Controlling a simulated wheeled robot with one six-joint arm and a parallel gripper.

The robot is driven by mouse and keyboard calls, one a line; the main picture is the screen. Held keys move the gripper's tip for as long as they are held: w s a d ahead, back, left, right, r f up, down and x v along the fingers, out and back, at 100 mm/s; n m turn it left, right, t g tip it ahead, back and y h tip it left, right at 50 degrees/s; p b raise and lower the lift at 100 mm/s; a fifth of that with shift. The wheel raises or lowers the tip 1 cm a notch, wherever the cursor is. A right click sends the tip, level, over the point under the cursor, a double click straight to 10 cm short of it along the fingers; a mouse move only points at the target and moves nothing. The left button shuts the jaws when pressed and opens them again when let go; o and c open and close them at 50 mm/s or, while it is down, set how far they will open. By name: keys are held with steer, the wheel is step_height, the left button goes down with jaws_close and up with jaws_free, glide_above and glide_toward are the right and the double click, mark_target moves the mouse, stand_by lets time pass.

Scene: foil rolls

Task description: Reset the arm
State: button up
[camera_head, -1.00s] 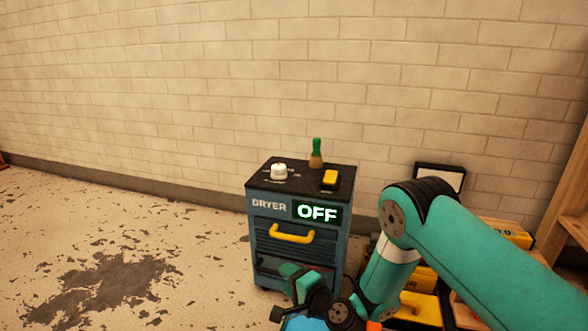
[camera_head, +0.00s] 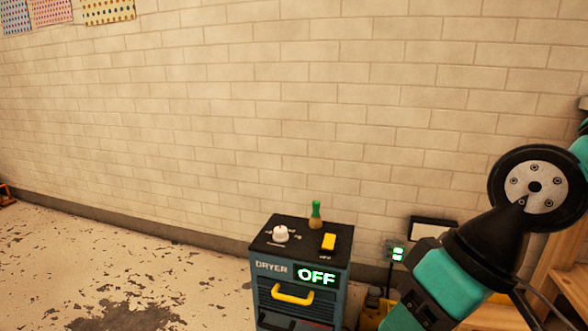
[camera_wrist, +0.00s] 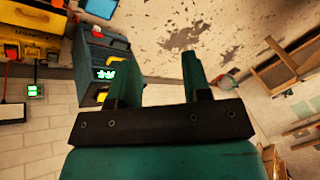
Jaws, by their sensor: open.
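My arm (camera_head: 455,270) is raised at the right of the head view, bent, with its round joint near the right edge. My gripper (camera_wrist: 160,70) shows in the wrist view with its two teal fingers apart and nothing between them. It is out of sight in the head view. The dryer (camera_head: 300,285) stands against the wall, its display reading OFF, with a yellow drawer handle, a white knob, a yellow switch and a green-handled brush (camera_head: 316,214) on top. In the wrist view the dryer (camera_wrist: 90,55) appears turned, beyond the fingers at upper left.
A green-lit wall socket (camera_head: 397,254) and a dark-framed panel (camera_head: 434,229) are right of the dryer. Yellow boxes (camera_wrist: 38,47) stand near it. Wooden shelving (camera_head: 565,265) is at the far right. The worn floor (camera_head: 120,270) left of the dryer is clear.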

steer(key=s+d+r+h+p, duration=0.1)
steer(key=s+d+r+p, duration=0.1)
steer(key=s+d+r, duration=0.15)
step_height(320, 180, up, 36)
steer(key=a+p, duration=0.1)
steer(key=p, duration=3.5)
steer(key=shift+p, duration=0.3)
steer(key=shift+s, duration=0.1)
